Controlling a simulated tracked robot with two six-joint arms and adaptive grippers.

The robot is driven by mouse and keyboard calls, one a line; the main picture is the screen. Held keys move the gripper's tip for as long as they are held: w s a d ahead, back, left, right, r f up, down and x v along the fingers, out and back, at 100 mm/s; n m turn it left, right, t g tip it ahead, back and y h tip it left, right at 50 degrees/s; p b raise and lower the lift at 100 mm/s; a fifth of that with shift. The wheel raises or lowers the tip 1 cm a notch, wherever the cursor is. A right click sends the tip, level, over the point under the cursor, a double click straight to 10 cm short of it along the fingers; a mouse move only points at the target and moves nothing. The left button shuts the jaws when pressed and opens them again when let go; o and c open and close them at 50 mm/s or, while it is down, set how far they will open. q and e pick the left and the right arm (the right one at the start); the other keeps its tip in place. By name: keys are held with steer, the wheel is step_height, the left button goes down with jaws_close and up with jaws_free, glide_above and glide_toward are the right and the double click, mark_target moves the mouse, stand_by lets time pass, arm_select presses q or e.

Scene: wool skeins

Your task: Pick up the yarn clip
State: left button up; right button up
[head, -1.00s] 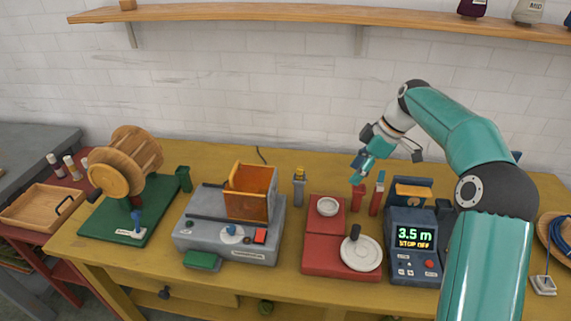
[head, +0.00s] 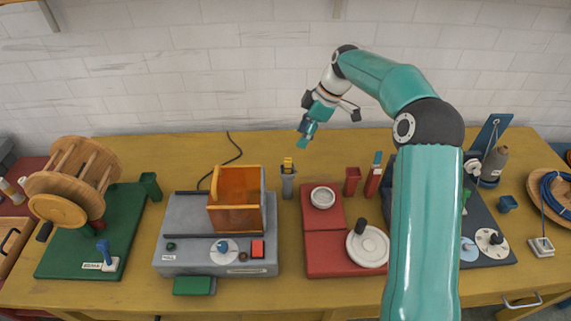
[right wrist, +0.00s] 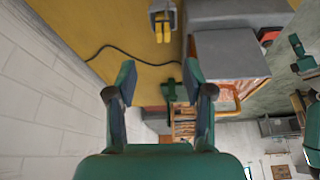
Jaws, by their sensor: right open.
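A small yellow piece, which looks like the yarn clip (head: 288,163), stands upright in the top of a narrow grey holder (head: 288,186) near the middle of the table. It also shows at the top of the right wrist view (right wrist: 161,27). My right gripper (head: 304,138) is open and empty, above the back of the table, up and slightly right of the clip in the head view. In the right wrist view its two fingers (right wrist: 160,80) are apart with nothing between them. My left gripper is not in view.
A grey machine with an orange box (head: 237,205) stands left of the holder. A red scale (head: 322,238) and red upright holders (head: 352,181) stand to the right. A black cable (head: 232,150) lies behind. A white brick wall (head: 230,80) closes the back.

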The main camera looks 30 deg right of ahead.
glide_above(289, 160)
steer(key=d, duration=0.2)
steer(key=f, duration=0.4)
steer(key=shift+s+a+f+p, duration=0.2)
steer(key=shift+f+p, duration=0.1)
steer(key=shift+p, duration=0.05)
steer(key=shift+a+f, duration=0.2)
steer(key=shift+f, duration=0.35)
steer(key=shift+a+f+p, duration=0.2)
steer(key=shift+f+p, duration=0.25)
steer(key=shift+f, duration=0.05)
steer(key=p+x, duration=0.1)
steer(key=x, duration=0.2)
steer(key=shift+s+f, duration=0.1)
steer(key=shift+f, duration=0.15)
steer(key=shift+a+f, duration=0.1)
steer(key=shift+f, duration=0.25)
steer(key=shift+c, duration=0.3)
steer(key=c, duration=0.9)
